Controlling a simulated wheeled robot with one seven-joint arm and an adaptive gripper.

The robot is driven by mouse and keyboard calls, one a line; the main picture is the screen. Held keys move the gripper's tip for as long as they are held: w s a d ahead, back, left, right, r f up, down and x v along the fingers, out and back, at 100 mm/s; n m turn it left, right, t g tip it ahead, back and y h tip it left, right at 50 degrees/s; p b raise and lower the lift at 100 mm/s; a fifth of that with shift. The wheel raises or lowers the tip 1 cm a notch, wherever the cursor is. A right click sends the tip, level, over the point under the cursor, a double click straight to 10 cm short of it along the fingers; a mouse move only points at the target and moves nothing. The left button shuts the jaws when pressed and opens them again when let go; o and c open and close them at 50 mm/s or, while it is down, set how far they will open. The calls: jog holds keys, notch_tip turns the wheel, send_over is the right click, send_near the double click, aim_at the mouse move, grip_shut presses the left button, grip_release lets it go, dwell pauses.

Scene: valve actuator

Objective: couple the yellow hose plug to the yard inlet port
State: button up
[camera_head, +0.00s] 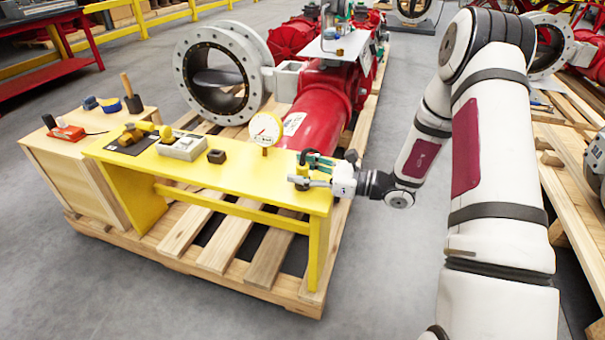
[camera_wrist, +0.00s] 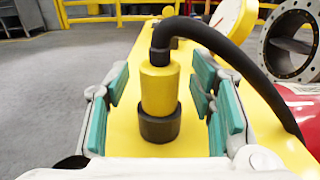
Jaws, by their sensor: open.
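The yellow hose plug (camera_wrist: 160,90) stands upright between my finger pads in the wrist view, with a black hose (camera_wrist: 215,38) bending off its top to the right. A wider black collar (camera_wrist: 160,125) surrounds its lower end at the yellow bench top. I cannot tell whether this collar is the yard inlet port or part of the plug. My gripper (camera_wrist: 164,105) is open around the plug, with gaps visible on both sides. In the head view my gripper (camera_head: 312,172) is at the right end of the bench and hides most of the plug.
The yellow bench (camera_head: 235,180) holds a round gauge (camera_head: 266,129), a grey box (camera_head: 183,147) and a small dark block (camera_head: 216,156). A red valve actuator (camera_head: 318,110) lies close behind it. A wooden cabinet (camera_head: 75,175) stands at the left.

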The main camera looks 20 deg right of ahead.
grip_shut()
